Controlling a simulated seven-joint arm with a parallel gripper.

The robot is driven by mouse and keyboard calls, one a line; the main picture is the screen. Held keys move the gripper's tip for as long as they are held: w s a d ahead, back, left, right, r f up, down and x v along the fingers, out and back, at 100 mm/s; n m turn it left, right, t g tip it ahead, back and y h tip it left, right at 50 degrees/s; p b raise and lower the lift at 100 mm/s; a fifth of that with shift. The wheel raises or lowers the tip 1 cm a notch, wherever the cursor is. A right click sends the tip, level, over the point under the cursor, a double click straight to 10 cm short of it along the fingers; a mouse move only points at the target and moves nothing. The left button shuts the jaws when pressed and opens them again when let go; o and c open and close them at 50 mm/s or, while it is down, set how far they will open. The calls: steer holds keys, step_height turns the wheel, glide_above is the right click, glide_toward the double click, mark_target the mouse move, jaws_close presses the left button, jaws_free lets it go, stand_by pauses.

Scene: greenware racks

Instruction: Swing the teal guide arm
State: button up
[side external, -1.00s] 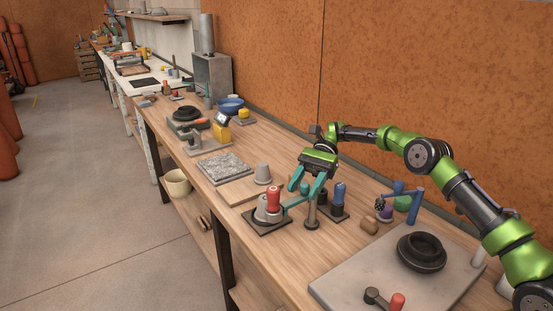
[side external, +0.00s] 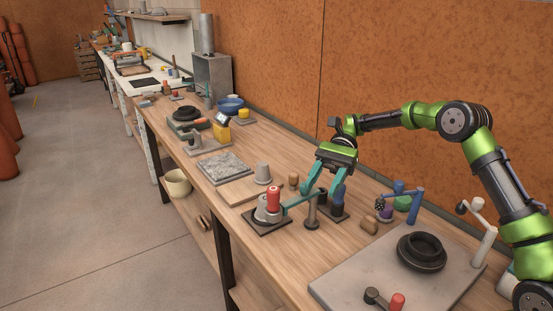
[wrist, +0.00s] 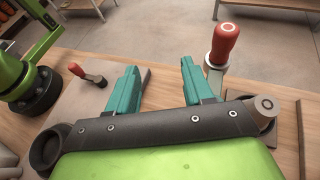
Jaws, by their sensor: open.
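The teal guide arm (side external: 298,201) is a thin bar. It runs from a grey post (side external: 311,212) leftward to the red-topped grey fixture (side external: 272,204) on a dark square base. My gripper (side external: 322,193) has teal fingers and hangs above and just behind the post; its fingers are apart with nothing seen between them. I cannot tell whether a finger touches the bar. In the wrist view, the open fingers (wrist: 158,88) point over the bench, and a red handle (wrist: 222,45) stands by the right finger. The guide arm is not discernible there.
A grey cone (side external: 262,173) and small wooden piece (side external: 293,181) lie behind. A grey slab with a black ring (side external: 421,251) and a white post (side external: 482,245) occupy the right.

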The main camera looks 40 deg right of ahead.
steer(key=s, duration=1)
steer(key=shift+d+r, duration=0.45)
step_height(320, 180, up, 14)
steer(key=n+t+h, duration=0.5)
steer(key=n+h, duration=0.4)
steer(key=h, duration=0.4)
glide_above(301, 196)
steer(key=f, duration=1.7)
steer(key=shift+s+d+f, duration=0.1)
steer(key=shift+s+d, duration=0.15)
steer(key=shift+d, duration=0.1)
jaws_close()
